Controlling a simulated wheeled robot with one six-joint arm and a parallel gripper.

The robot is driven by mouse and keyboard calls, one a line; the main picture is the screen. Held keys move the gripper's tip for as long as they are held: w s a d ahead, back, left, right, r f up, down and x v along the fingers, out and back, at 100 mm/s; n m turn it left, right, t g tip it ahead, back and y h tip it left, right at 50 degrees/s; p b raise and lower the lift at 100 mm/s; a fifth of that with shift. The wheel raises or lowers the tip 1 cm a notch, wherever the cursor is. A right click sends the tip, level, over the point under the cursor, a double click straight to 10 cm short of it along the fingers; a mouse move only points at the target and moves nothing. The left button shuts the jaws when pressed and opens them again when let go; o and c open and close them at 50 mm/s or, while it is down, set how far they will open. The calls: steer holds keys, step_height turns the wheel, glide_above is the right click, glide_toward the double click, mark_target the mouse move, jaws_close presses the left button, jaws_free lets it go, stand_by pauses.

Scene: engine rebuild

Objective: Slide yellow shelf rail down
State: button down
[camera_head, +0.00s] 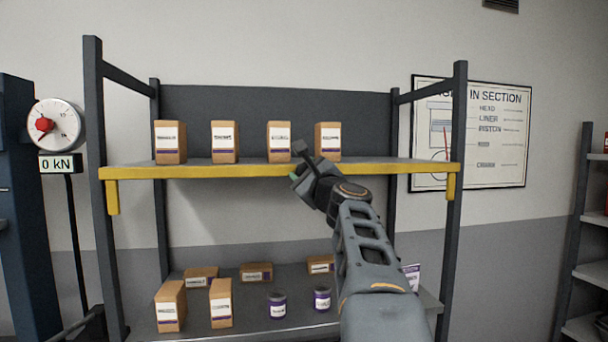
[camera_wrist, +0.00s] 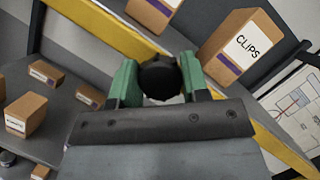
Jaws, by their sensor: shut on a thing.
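The yellow shelf rail (camera_head: 220,171) runs level along the front edge of the upper shelf (camera_head: 200,163), with a short drop tab at each end. It crosses diagonally behind the fingers in the wrist view (camera_wrist: 105,28). My gripper (camera_head: 297,170) is at the rail, right of its middle. In the wrist view its green fingers (camera_wrist: 160,80) are shut on a dark round knob (camera_wrist: 160,76) in front of the rail. The fingers and knob hide part of the rail, so I cannot see how the knob joins it.
Several cardboard boxes (camera_head: 225,142) stand on the upper shelf, close behind the rail. The lower shelf (camera_head: 245,312) holds more boxes and two small cans (camera_head: 277,304). Dark posts (camera_head: 102,190) bound the rack. A wall poster (camera_head: 480,135) hangs at right.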

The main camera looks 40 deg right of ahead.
step_height(320, 180, down, 3)
steer(key=shift+r+b, duration=0.15)
steer(key=shift+b, duration=0.65)
steer(key=shift+w+d, duration=0.1)
steer(key=c, duration=0.6)
jaws_free()
steer(key=shift+r, duration=0.1)
steer(key=b+v, duration=0.4)
steer(key=v, duration=1)
